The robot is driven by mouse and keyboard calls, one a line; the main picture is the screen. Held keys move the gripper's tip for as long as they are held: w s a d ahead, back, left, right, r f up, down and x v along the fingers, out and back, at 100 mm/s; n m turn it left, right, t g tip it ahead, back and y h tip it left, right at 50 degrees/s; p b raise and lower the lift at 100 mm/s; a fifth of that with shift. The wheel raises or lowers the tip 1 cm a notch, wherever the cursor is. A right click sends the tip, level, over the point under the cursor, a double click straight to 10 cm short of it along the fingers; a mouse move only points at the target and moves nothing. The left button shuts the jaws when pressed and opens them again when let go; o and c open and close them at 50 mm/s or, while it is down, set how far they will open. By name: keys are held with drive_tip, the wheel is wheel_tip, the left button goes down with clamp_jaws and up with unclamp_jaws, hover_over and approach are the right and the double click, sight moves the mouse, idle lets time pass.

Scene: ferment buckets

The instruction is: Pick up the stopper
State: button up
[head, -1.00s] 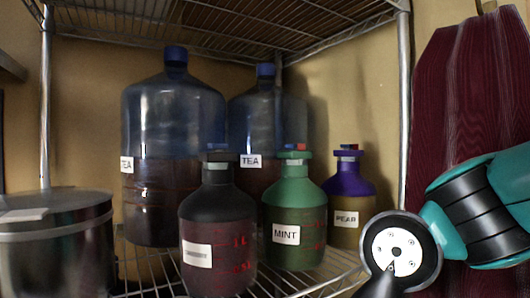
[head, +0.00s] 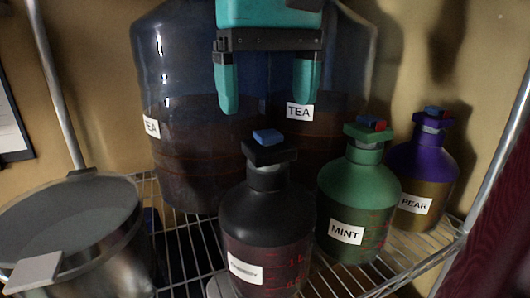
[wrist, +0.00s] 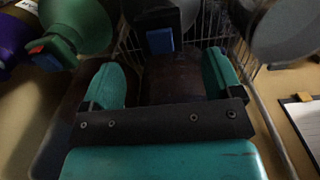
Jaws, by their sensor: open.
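A blue stopper (head: 268,137) sits in the black collar of the dark bottle (head: 266,212) at front centre. The wrist view shows this blue stopper (wrist: 160,40) between the lines of my fingers, beyond the tips. My gripper (head: 266,88) is open and empty, pointing down, and appears above the dark bottle in the head view. Its two teal fingers (wrist: 164,65) stand wide apart in the wrist view. A green bottle (head: 358,195) labelled MINT and a purple bottle (head: 424,168) labelled PEAR also carry small blue and red tops.
Two large clear TEA jugs (head: 190,130) stand behind the dark bottle. The bottles stand on a wire shelf (head: 190,262) with metal posts at both sides.

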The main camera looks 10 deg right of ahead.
sight(269, 133)
drive_tip(key=shift+d+f+b, duration=0.1)
drive_tip(key=shift+f+b, duration=0.25)
drive_tip(key=shift+f, duration=0.4)
wheel_tip(269, 133, down, 4)
drive_tip(key=b, duration=0.4)
drive_tip(key=shift+s+f, duration=0.1)
drive_tip(key=shift+f, duration=0.1)
drive_tip(key=shift+r, duration=0.1)
drive_tip(key=c, duration=1)
drive_tip(key=shift+r, duration=0.1)
